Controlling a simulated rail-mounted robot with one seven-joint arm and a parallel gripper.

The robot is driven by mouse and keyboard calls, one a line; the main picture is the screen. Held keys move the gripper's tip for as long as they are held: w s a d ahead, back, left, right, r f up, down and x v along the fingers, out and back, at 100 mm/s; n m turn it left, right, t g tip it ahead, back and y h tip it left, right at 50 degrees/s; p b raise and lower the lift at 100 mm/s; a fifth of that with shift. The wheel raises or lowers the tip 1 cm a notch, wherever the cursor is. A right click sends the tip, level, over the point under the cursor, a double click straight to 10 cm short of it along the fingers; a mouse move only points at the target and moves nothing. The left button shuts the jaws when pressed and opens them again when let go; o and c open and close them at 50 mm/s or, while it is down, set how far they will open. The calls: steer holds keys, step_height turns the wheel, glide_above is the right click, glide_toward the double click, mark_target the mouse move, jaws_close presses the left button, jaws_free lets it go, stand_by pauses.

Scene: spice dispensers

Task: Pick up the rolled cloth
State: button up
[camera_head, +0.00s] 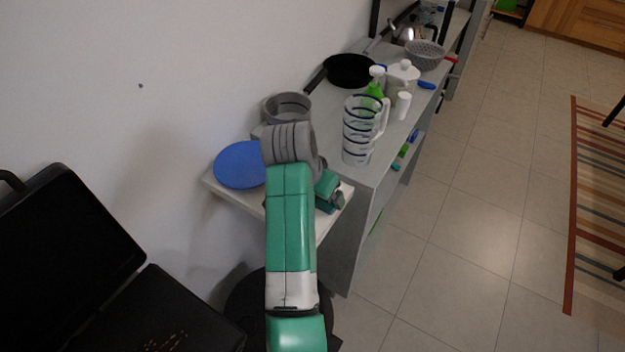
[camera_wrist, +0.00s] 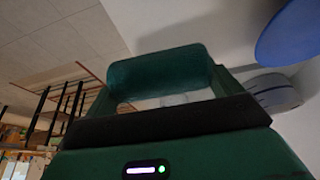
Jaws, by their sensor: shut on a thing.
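The rolled cloth (camera_wrist: 160,70) is a dark green cylinder in the wrist view. It lies crosswise between the two fingers of my gripper (camera_wrist: 165,80), which is shut on it. In the head view my gripper (camera_head: 332,194) is mostly hidden behind my green arm, over the small white surface (camera_head: 225,196) at the near end of the shelf unit. I cannot clearly tell the cloth from my green wrist parts there.
A blue round plate (camera_head: 238,165) lies on the white surface, left of my arm. A grey pot (camera_head: 288,106), striped pitcher (camera_head: 357,140), black pan (camera_head: 350,71) and white jar (camera_head: 402,78) stand on the grey counter. An open black case (camera_head: 70,235) is at left.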

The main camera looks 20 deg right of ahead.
steer(key=s+a+r, duration=0.1)
steer(key=s, duration=1)
steer(key=shift+s+a+r, duration=0.15)
steer(key=shift+s+a, duration=0.2)
